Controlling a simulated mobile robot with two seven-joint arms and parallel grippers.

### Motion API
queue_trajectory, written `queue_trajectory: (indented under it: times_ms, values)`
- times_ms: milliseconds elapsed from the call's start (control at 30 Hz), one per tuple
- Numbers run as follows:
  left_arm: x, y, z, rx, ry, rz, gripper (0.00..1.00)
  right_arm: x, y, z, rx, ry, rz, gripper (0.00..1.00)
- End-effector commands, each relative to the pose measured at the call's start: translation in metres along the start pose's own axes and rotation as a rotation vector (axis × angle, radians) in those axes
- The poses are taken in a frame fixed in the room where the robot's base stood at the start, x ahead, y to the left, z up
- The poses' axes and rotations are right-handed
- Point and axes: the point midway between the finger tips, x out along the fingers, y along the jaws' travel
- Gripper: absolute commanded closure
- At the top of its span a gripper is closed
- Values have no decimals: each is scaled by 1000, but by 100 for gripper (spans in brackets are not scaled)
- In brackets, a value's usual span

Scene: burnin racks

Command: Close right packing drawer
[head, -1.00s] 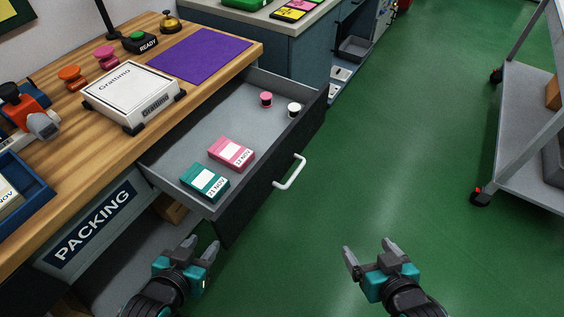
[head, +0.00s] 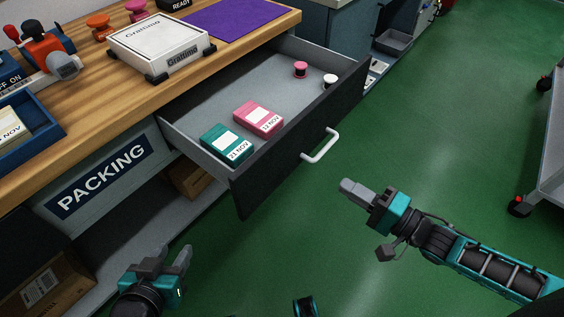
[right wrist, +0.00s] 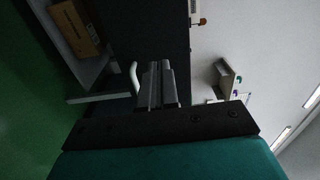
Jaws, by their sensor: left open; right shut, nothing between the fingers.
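The right packing drawer (head: 235,183) stands pulled out from under the wooden bench, with a dark front and a white bar handle (head: 321,147). Inside lie a teal box (head: 227,145), a pink box (head: 258,117), a pink spool (head: 300,69) and a white-topped spool (head: 330,81). My right gripper (head: 345,191) is shut and empty, in front of the drawer and a little below the handle in the head view. In the right wrist view the handle (right wrist: 134,77) shows just beside the shut fingers (right wrist: 156,84); contact cannot be told. My left gripper (head: 170,262) is open and empty below the bench front.
The bench (head: 100,85) carries a white Gratimo box (head: 160,44), a purple mat (head: 225,27) and a blue tray (head: 62,130). A cardboard box (head: 45,285) sits on the shelf below. A grey cart (head: 550,170) stands at right. The green floor between is clear.

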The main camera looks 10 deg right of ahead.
Motion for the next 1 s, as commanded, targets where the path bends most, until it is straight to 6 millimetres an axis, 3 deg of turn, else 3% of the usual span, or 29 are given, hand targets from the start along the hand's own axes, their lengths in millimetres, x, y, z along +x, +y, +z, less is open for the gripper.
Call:
queue_trajectory:
  times_ms: [167,700,1000]
  values:
    - [3,-1,-3,2,13,0,57,14,0,0,15,-5,-6,100]
    - [15,-1,19,-1,7,0,57,120,0,0,13,-3,-6,100]
    - [17,0,24,-9,3,-1,57,139,0,0,13,-4,-2,100]
